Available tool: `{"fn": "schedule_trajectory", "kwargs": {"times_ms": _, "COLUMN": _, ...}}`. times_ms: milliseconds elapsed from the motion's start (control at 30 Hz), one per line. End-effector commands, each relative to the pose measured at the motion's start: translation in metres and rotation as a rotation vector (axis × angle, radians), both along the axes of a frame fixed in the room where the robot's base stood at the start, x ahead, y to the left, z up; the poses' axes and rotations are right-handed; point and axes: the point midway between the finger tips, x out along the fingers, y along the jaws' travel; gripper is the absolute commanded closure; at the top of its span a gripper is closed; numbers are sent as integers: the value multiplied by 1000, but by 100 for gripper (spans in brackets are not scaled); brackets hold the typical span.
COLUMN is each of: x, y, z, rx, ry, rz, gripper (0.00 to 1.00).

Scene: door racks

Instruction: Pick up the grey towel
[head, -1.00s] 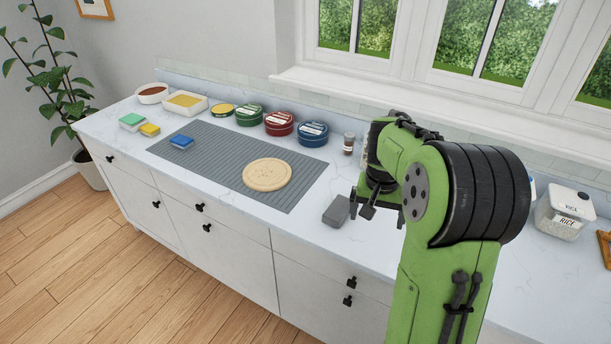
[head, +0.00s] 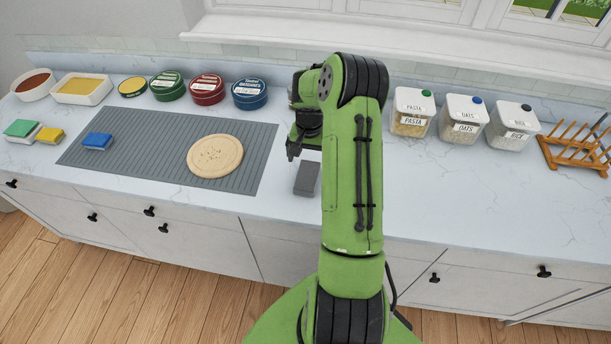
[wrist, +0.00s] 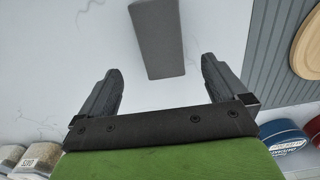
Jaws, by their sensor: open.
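The grey towel (head: 307,178) is a small grey block-like bundle on the white counter, just right of the ribbed grey mat in the head view. In the wrist view the towel (wrist: 158,38) lies beyond my fingertips, roughly between their lines, with its far end cut off by the frame's top edge. My gripper (wrist: 160,80) is open and empty, with clear space between its fingers and the towel in that picture. In the head view my gripper (head: 298,150) is close to the towel, partly hidden by my green arm. Its height above the counter is hard to tell.
The ribbed mat (head: 140,165) holds a round wooden board (head: 215,156) and a blue sponge (head: 97,141). Round tins, including a blue one (head: 250,94), line the back. Clear jars (head: 411,112) and a wooden rack (head: 575,150) stand right. The counter's front right is clear.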

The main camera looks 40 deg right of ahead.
Motion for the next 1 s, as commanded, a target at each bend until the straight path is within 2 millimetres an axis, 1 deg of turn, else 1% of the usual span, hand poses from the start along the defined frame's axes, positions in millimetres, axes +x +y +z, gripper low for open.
{"fn": "schedule_trajectory", "kwargs": {"times_ms": 33, "x": 0, "y": 1, "z": -11, "rx": 3, "ry": 2, "rz": 0, "gripper": 1}}
{"fn": "schedule_trajectory", "kwargs": {"times_ms": 233, "x": 0, "y": 1, "z": -35, "rx": 2, "ry": 2, "rz": 1, "gripper": 1}}
{"fn": "schedule_trajectory", "kwargs": {"times_ms": 433, "x": 1, "y": 1, "z": -71, "rx": 1, "ry": 1, "rz": 0, "gripper": 1}}
{"fn": "schedule_trajectory", "kwargs": {"times_ms": 533, "x": 1, "y": 0, "z": -78, "rx": -2, "ry": -1, "rz": 0, "gripper": 1}}
{"fn": "schedule_trajectory", "kwargs": {"times_ms": 700, "x": 1, "y": 0, "z": -79, "rx": -2, "ry": -1, "rz": 1, "gripper": 1}}
{"fn": "schedule_trajectory", "kwargs": {"times_ms": 767, "x": 1, "y": 0, "z": -79, "rx": -2, "ry": -1, "rz": 1, "gripper": 9}}
{"fn": "schedule_trajectory", "kwargs": {"times_ms": 1000, "x": 1, "y": 0, "z": -79, "rx": -2, "ry": -1, "rz": 1, "gripper": 45}}
